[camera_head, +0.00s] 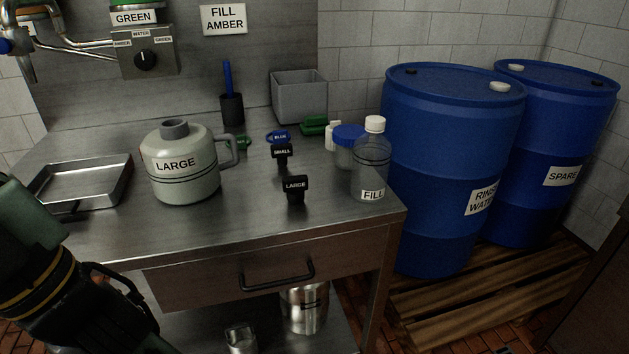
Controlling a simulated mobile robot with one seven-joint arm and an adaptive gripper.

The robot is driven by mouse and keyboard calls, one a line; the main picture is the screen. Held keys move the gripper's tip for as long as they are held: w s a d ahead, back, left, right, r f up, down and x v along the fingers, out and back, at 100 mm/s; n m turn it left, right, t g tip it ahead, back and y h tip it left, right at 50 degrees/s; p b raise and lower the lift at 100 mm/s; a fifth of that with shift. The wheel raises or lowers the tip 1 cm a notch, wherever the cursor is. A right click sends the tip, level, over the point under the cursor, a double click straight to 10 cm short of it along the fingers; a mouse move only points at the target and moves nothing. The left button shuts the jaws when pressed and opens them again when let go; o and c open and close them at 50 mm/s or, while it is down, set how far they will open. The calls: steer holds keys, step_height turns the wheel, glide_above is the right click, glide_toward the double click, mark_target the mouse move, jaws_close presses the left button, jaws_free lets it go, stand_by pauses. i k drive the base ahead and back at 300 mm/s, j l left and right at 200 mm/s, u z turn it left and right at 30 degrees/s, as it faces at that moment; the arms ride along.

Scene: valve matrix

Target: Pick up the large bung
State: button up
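The large bung (296,197) is a black stopper with a white "LARGE" label. It stands on the steel bench right of centre, near the front edge. The small bung (282,158), black and labelled "SMALL", stands just behind it. A grey-green jug (190,187) labelled "LARGE", with a side handle and an open neck, stands to their left. My gripper (112,298) is dark and low at the left, in front of the bench and well apart from the large bung. Its fingers are hard to make out, so its opening cannot be told.
A clear "FILL" bottle (370,172) with a white cap stands right of the large bung. A steel tray (84,184) is at the left. A grey bin (299,98) stands behind. Blue drums (440,130) stand right of the bench. The bench between jug and bung is clear.

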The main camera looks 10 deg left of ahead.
mark_target(295, 187)
steer(key=i+l+u, duration=0.1)
steer(key=l, duration=0.25)
steer(key=i+l, duration=0.15)
steer(key=l, duration=0.25)
steer(key=i+l+u, duration=0.15)
steer(key=l, duration=0.2)
steer(key=i+l+u, duration=0.1)
steer(key=l, duration=0.3)
steer(key=i+l, duration=0.1)
steer(key=l, duration=0.3)
steer(key=u, duration=0.05)
